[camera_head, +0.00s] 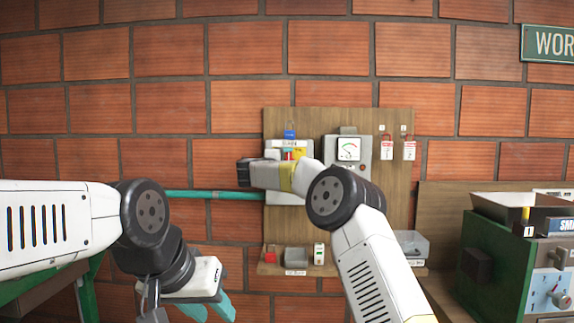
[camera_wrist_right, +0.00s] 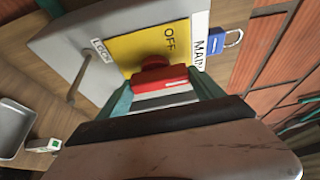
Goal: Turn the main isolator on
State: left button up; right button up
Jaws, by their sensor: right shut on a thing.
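The main isolator is a grey box with a yellow plate (camera_wrist_right: 138,52) on the wooden wall board. The plate reads "OFF", and a label beside it starts "MAIN". Its red handle (camera_wrist_right: 155,75) is between the teal fingers of my right gripper (camera_wrist_right: 164,90), which is shut on it. In the head view my right wrist covers much of the isolator (camera_head: 301,152) and hides the fingertips. My left gripper (camera_head: 208,308) is low at the left, away from the board, its teal fingers apart and empty.
A blue padlock (camera_wrist_right: 226,40) hangs beside the isolator. A gauge box (camera_head: 348,150) and red-white tags (camera_head: 388,148) are to its right. A lower shelf (camera_head: 345,270) holds small items. A green machine (camera_head: 500,260) stands at the right. A teal pipe (camera_head: 205,195) runs along the brick wall.

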jog(key=shift+s+a+r, duration=0.1)
jog(key=shift+a+r, duration=0.2)
jog(key=shift+a, duration=0.15)
jog(key=o, duration=1.3)
jog(key=shift+a, duration=0.1)
jog(key=shift+o, duration=0.3)
jog(key=shift+d+f, duration=0.15)
jog(key=shift+d, duration=0.05)
jog(key=v, duration=0.7)
jog(key=shift+s+a, duration=0.2)
jog(key=shift+s, duration=0.2)
